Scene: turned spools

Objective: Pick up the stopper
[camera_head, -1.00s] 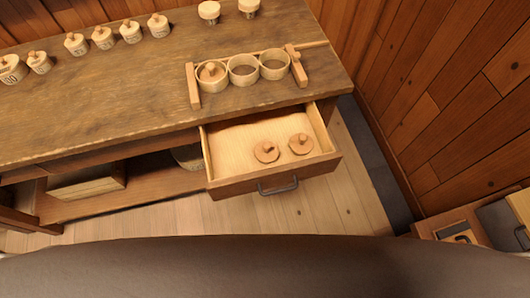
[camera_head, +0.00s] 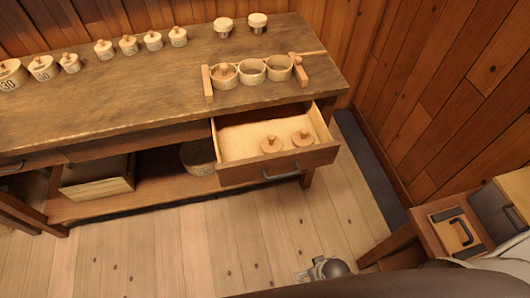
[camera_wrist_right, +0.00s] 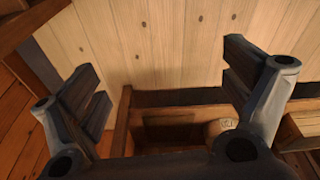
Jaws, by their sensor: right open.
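Two round wooden stoppers with knobs, a left one (camera_head: 271,144) and a right one (camera_head: 302,137), lie in the open drawer (camera_head: 266,172) in the head view. A third knobbed stopper (camera_head: 224,71) sits in the leftmost ring of a wooden rack (camera_head: 208,84) on the bench. The other two rings look empty. In the right wrist view my right gripper (camera_wrist_right: 160,65) is open, with nothing between its fingers. A grey part of my right arm shows low in the head view, over the floor, short of the drawer. My left gripper is not in view.
Several labelled pots with knobbed lids line the bench (camera_head: 120,85). Two pale-topped pieces (camera_head: 257,22) stand at its back. A bin (camera_head: 198,157) and a crate (camera_head: 97,176) are underneath. A small cabinet (camera_head: 452,235) stands at right. Floor before the drawer is mostly clear.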

